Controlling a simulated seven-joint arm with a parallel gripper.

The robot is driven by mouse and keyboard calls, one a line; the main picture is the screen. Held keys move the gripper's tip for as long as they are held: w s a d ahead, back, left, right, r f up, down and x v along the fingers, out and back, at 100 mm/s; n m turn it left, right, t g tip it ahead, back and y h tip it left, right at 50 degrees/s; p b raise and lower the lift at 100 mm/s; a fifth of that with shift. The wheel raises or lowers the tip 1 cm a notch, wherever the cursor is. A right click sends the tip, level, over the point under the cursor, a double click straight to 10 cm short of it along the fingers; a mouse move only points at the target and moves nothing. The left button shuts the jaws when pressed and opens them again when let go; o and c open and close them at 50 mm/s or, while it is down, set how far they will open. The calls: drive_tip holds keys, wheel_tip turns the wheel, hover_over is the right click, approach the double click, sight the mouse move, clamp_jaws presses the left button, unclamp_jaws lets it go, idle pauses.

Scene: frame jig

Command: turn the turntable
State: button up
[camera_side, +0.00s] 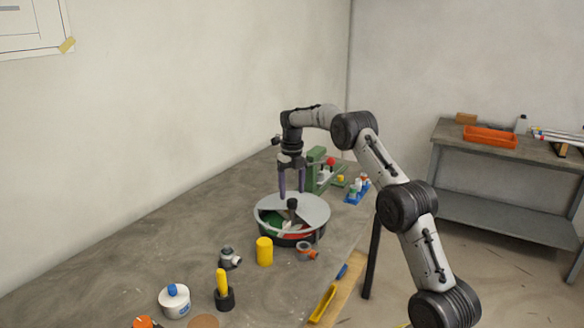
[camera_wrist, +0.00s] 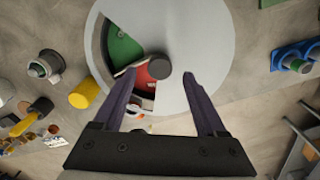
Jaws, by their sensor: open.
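The turntable (camera_side: 312,208) is a round disc with a light grey cover, standing on the workbench. An opening in the cover shows green and red compartments and some small parts inside. A dark knob (camera_side: 293,204) stands up at its middle; the knob also shows in the wrist view (camera_wrist: 159,68). My gripper (camera_side: 291,194) points down over the turntable, with its two purple fingers spread apart. In the wrist view my gripper (camera_wrist: 164,75) has nothing between its fingers, and the knob appears just beyond and between the tips. I cannot tell whether a fingertip touches the cover.
A yellow cylinder (camera_side: 264,251), a grey fitting (camera_side: 230,258) and an orange-ended fitting (camera_side: 306,251) stand close in front. A green machine (camera_side: 318,171) and a blue rack (camera_side: 357,191) stand behind.

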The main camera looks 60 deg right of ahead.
wheel_tip(320, 180, up, 10)
idle(0.3)
